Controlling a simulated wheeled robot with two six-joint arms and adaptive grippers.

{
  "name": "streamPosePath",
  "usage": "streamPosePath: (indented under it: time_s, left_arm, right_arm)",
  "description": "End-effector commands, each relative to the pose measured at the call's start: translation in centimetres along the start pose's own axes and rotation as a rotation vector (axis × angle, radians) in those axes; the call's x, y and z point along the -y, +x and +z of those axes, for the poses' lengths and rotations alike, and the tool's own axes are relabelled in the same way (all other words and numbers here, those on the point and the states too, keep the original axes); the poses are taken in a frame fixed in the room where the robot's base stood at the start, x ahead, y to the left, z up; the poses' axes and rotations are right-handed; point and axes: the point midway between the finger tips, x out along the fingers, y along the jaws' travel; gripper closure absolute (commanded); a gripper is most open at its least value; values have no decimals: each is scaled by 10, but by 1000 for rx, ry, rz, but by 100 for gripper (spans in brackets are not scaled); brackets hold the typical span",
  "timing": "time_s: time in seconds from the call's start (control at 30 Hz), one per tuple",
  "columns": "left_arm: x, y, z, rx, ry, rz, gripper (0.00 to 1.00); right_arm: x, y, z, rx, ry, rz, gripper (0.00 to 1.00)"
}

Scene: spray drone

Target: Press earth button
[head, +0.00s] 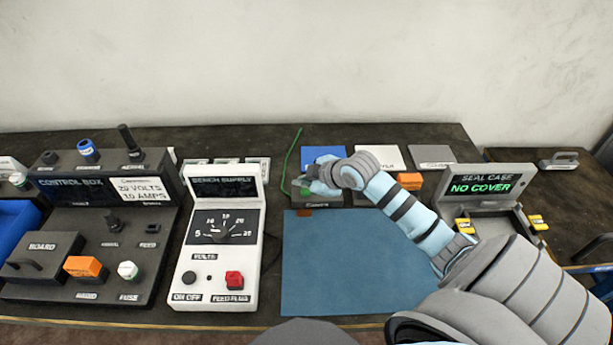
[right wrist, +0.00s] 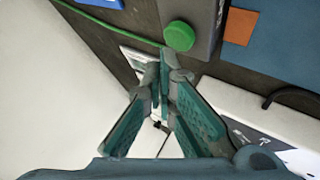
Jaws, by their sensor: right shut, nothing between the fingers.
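A round green button (right wrist: 179,36) sits on a dark grey block (right wrist: 200,12) in the right wrist view. A green cable (right wrist: 110,22) runs toward this block, and also shows in the head view (head: 289,165). My right gripper (right wrist: 164,62) is shut and empty, its fingertips close to the button in the picture; I cannot tell whether they touch it. In the head view my right gripper (head: 312,187) is over the small dark block behind the blue mat and largely hides it. My left gripper is not in view.
The blue mat (head: 350,265) is clear. The white bench supply (head: 247,270) and the control box (head: 95,235) stand to its left. The seal case (head: 490,185), reading NO COVER, is at the right. Blue, white and grey panels line the back.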

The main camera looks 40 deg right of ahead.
Motion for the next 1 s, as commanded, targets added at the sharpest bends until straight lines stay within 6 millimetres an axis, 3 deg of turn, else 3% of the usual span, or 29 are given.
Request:
streamPosePath:
  time_s: [1.0]
  left_arm:
    - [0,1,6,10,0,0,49]
  right_arm:
    - [5,6,5,0,0,0,100]
